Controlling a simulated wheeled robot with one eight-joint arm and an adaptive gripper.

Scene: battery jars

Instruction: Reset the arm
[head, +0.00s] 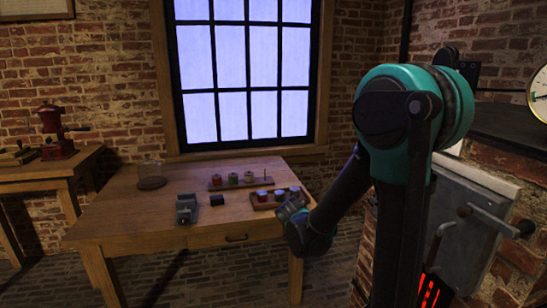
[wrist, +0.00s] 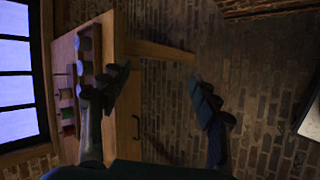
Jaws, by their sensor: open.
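My arm (head: 400,125), teal and dark, rises at the right of the head view and bends down to the left. My gripper (head: 293,207) is beside the right end of the wooden table, near a small tray of jars. In the wrist view its two dark fingers stand wide apart, so the gripper (wrist: 160,82) is open. Only floor and a strip of table show between the fingers, and nothing is held.
A brick structure with a metal door (head: 480,225) stands at the right.

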